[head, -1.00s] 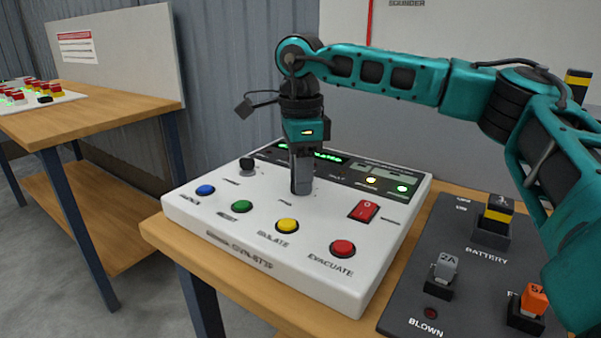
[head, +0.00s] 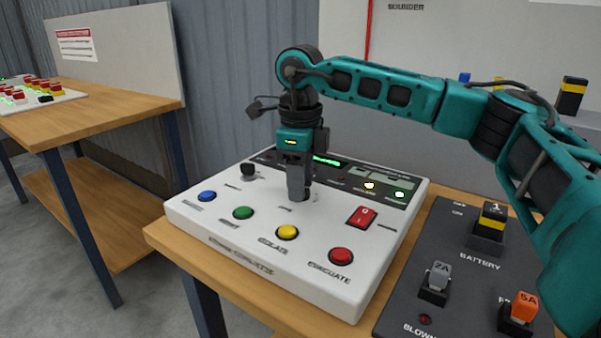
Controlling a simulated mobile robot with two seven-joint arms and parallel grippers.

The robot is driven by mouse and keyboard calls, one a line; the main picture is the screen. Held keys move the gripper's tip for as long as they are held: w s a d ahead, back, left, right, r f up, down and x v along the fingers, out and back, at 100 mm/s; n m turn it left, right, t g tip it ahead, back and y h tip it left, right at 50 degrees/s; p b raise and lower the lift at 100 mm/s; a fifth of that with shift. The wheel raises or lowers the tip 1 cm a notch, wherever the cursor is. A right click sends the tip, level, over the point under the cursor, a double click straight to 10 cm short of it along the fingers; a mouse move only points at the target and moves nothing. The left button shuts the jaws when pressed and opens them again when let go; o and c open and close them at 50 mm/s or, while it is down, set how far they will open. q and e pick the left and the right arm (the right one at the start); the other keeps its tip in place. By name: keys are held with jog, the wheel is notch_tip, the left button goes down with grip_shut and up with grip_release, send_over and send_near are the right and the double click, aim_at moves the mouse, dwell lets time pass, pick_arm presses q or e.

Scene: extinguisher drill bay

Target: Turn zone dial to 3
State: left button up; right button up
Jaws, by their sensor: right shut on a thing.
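The white control panel (head: 330,285) sits on a wooden table. My right gripper (head: 299,196) points straight down at the middle of the panel, above the label next to the zone dial's place. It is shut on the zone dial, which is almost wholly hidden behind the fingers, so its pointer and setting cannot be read. A small dark knob (head: 248,170) stands at the panel's back left, apart from the gripper. My left gripper is not in view.
Blue (head: 207,196), green (head: 243,213), yellow (head: 288,232) and red (head: 341,256) buttons line the panel's front. A red rocker switch (head: 362,216) is right of the gripper. A dark fuse board (head: 455,290) lies to the right.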

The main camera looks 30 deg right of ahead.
jog(key=shift+m+p, duration=0.6)
jog(key=shift+m, duration=1)
jog(key=o, duration=1)
jog(key=shift+o, duration=0.2)
notch_tip(320, 180, up, 13)
jog(key=p, duration=0.2)
